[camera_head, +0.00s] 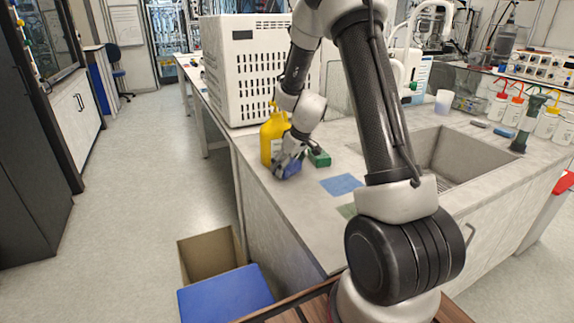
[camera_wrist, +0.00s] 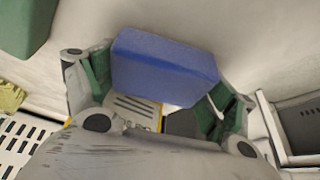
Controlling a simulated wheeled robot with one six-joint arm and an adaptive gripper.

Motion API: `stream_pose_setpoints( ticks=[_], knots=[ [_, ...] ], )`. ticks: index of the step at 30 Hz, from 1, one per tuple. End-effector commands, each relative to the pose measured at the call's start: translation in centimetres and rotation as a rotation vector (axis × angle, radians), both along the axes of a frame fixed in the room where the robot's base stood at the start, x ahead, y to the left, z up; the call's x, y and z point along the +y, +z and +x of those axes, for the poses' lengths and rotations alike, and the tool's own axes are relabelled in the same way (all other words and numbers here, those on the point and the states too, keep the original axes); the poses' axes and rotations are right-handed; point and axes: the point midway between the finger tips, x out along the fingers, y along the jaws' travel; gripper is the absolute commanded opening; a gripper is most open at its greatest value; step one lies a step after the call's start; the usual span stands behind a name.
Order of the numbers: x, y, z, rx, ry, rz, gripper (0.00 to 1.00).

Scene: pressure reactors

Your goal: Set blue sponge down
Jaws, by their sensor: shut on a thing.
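The blue sponge (camera_wrist: 165,68) is a blue block between the fingers of my gripper (camera_wrist: 160,85) in the wrist view. In the head view my gripper (camera_head: 286,160) is low over the counter's left edge, with the blue sponge (camera_head: 290,170) at its tip. The gripper is shut on the sponge. Whether the sponge touches the counter I cannot tell.
A green block (camera_head: 319,158) lies on the counter (camera_head: 310,195) just right of my gripper. A yellow bottle (camera_head: 271,137) stands close behind it. A blue flat square (camera_head: 341,185) lies nearer the sink (camera_head: 440,150). An open cardboard box (camera_head: 207,255) stands on the floor.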

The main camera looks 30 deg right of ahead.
Motion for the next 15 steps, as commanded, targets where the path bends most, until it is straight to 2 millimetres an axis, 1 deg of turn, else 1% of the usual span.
stream_pose_setpoints(
  ticks=[1, 2, 3, 4, 15],
  knots=[
    [-0.01, -0.18, -0.02, 0.001, -0.001, 0.000, 0.68],
    [-0.01, -0.17, -0.02, 0.000, -0.001, 0.000, 0.88],
    [-0.01, -0.15, -0.01, 0.000, -0.001, 0.000, 0.95],
    [-0.01, -0.15, -0.01, 0.000, -0.001, 0.000, 1.00],
    [-0.01, -0.07, -0.02, 0.000, 0.000, 0.000, 1.00]
  ],
)
